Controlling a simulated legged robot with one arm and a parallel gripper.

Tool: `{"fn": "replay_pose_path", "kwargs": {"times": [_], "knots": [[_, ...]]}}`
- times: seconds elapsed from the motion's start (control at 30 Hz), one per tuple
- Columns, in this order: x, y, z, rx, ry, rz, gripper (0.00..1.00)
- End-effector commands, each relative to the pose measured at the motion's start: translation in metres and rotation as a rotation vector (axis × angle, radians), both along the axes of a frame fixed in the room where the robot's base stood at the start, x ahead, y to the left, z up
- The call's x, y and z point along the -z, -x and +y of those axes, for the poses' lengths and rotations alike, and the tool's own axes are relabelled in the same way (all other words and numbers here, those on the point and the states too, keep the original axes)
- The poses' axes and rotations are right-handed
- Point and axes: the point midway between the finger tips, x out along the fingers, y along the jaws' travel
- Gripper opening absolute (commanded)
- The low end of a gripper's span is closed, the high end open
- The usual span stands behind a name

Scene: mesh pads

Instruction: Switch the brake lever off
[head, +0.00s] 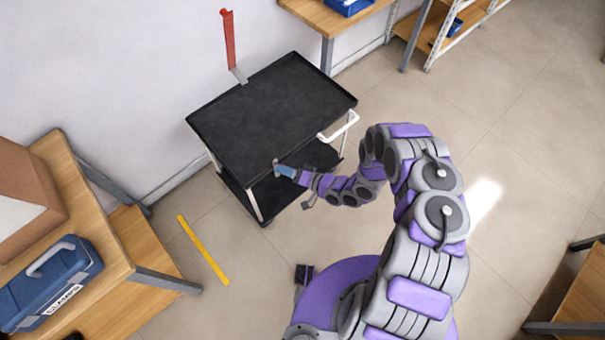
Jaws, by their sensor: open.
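A red lever (229,42), likely the brake lever, stands nearly upright at the back left edge of the black cart (270,105). A short grey piece (238,75) is at its lower end, by the cart's rim. My gripper (276,166) is at the cart's front edge, on the near side, well apart from the lever. It is open and seems empty. Its fingertips are small in this view, and I cannot tell whether they touch the cart's rim.
A white handle (341,126) sticks out from the cart's right side. A wooden bench with a blue toolbox (50,284) and a cardboard box (25,195) stands at the left. A yellow strip (203,250) lies on the floor. The cart's top is bare.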

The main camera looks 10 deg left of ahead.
Motion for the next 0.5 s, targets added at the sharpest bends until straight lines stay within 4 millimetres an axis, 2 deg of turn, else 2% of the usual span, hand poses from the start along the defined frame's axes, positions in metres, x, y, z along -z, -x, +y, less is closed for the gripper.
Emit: {"fn": "replay_pose_path", "kwargs": {"times": [0.13,0.23,0.5], "knots": [[-0.001,0.001,-0.007,0.003,0.001,0.001,0.58],[-0.004,0.005,-0.019,0.004,0.000,0.001,0.58],[-0.014,0.023,-0.070,0.007,0.000,0.000,0.58]]}}
